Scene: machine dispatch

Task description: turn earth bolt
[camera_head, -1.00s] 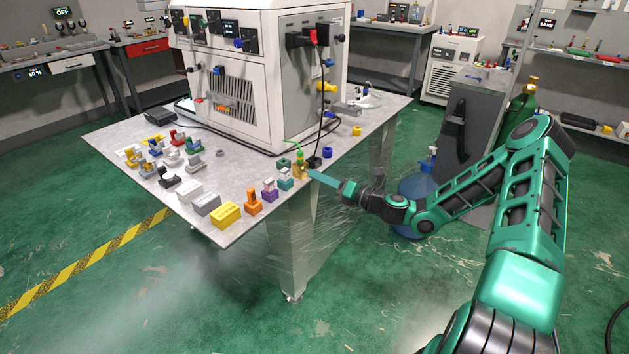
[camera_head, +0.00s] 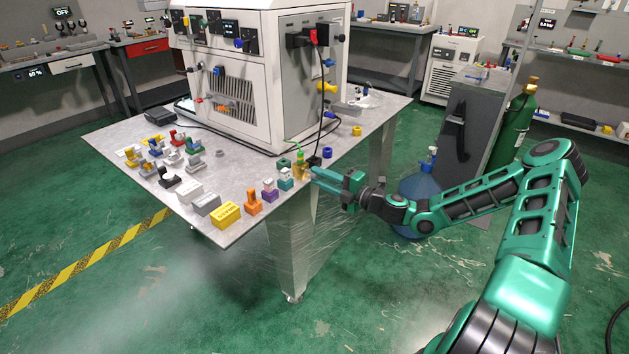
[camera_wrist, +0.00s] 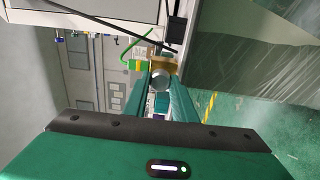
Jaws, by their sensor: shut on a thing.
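The earth bolt (camera_wrist: 160,78) shows in the wrist view as a round silver head in front of a brass-coloured block (camera_wrist: 163,63). The block also shows in the head view (camera_head: 300,173) at the table's right edge. A green-and-yellow lead end (camera_wrist: 135,65) is beside the block. My gripper (camera_wrist: 161,84) is shut on the bolt, with one green finger on each side of its head. In the head view my gripper (camera_head: 314,173) reaches in from the right, level with the table edge. The bolt's shank is hidden.
The large white machine (camera_head: 255,80) stands on the grey table (camera_head: 225,175). Several coloured blocks, including a yellow one (camera_head: 227,215), an orange one (camera_head: 253,203) and a purple one (camera_head: 270,192), line the near edge. A black cable hangs close behind the brass block.

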